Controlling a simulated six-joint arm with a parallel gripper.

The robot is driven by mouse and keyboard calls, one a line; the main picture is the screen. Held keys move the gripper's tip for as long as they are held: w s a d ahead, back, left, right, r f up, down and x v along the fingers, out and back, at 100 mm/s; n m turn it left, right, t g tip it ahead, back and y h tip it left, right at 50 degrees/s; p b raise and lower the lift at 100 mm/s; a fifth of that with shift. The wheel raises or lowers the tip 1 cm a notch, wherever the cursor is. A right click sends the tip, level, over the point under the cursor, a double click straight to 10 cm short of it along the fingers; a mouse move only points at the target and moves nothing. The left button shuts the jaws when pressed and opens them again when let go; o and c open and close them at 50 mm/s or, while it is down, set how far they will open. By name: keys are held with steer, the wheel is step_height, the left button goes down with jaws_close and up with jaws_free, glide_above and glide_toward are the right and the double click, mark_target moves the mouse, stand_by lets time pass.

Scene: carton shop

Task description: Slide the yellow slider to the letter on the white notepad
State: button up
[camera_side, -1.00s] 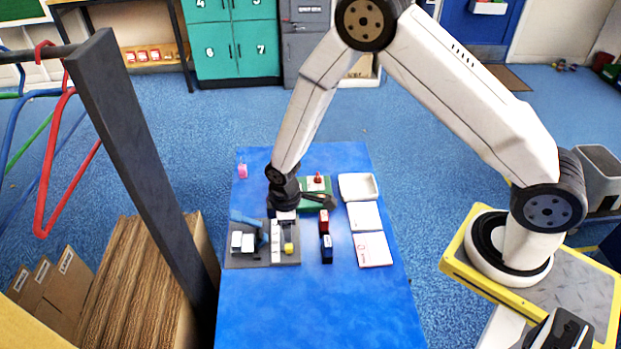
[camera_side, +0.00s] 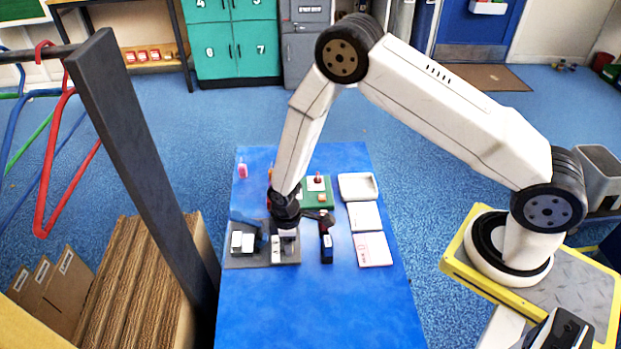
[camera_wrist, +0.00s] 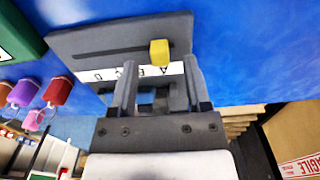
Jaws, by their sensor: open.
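The yellow slider (camera_wrist: 159,52) sits at the slot of the grey board (camera_wrist: 90,40) in the wrist view, beside a white letter strip (camera_wrist: 108,74). The strip's letters are small and hard to read. My gripper (camera_wrist: 160,66) is open, its two fingertips just short of the slider and spread to either side of it. In the side view my gripper (camera_side: 287,238) is low over the right part of the grey board (camera_side: 262,262) and hides the slider. A white notepad (camera_side: 374,249) with red marks lies right of the board; its letter is unreadable.
A second white pad (camera_side: 364,216), a white tray (camera_side: 358,187) and a green board (camera_side: 326,184) lie behind. A blue lever-like part (camera_side: 246,219) rises from the grey board. The table's front is clear.

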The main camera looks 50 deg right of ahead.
steer(key=shift+f, duration=0.95)
jaws_close()
stand_by(0.9)
